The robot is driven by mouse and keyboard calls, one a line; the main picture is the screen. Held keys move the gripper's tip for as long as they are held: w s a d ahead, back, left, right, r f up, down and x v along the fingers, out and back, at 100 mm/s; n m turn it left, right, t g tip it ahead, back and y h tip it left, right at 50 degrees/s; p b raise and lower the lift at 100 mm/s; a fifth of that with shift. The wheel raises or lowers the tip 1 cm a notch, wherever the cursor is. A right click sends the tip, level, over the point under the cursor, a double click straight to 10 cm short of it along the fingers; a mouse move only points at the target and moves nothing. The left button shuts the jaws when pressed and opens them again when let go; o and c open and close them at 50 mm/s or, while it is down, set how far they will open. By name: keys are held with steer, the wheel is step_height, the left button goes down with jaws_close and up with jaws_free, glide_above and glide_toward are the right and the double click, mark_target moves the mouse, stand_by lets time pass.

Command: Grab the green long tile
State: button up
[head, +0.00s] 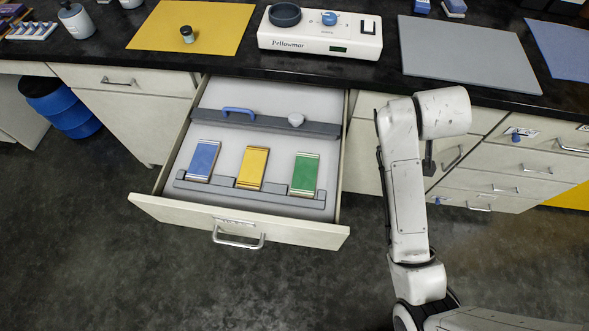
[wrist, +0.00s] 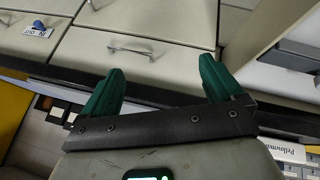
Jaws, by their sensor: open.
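The green long tile (head: 305,174) lies in the open drawer (head: 240,229), the rightmost of three tiles. A yellow tile (head: 252,168) is in the middle and a blue tile (head: 203,160) is at the left. The lower ends of the tiles sit at notches in a grey rail (head: 222,190). My gripper (wrist: 162,68) shows two green fingers spread apart with nothing between them, facing closed cabinet drawers. In the head view my arm stands to the right of the open drawer, apart from the tiles, and the gripper is mostly hidden behind it. The wrist view shows no tile.
A grey bar (head: 265,123) with a blue handle (head: 238,111) and a pale knob (head: 296,119) crosses the drawer behind the tiles. The counter above holds a white device (head: 319,38), a yellow mat (head: 190,27) and a grey mat (head: 465,52). The space above the tiles is clear.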

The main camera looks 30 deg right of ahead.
steer(key=w+d+r+m+p, duration=0.2)
steer(key=w+r+m, duration=0.1)
steer(key=w+r, duration=0.25)
steer(key=g+y+p, duration=0.4)
steer(key=y+p, duration=0.1)
glide_above(305, 171)
steer(key=f, duration=1)
steer(key=shift+s+d+f, duration=0.2)
steer(key=shift+s, duration=0.15)
steer(key=shift+w+a+f+p, duration=0.1)
steer(key=shift+w+f+p, duration=0.1)
steer(key=shift+f, duration=1.3)
steer(key=shift+w+a+f+p, duration=0.1)
steer(key=shift+w+f, duration=0.05)
steer(key=shift+f, duration=1.35)
steer(key=shift+c, duration=0.4)
steer(key=c, duration=1.2)
steer(key=shift+r, duration=0.15)
steer(key=shift+c, duration=0.2)
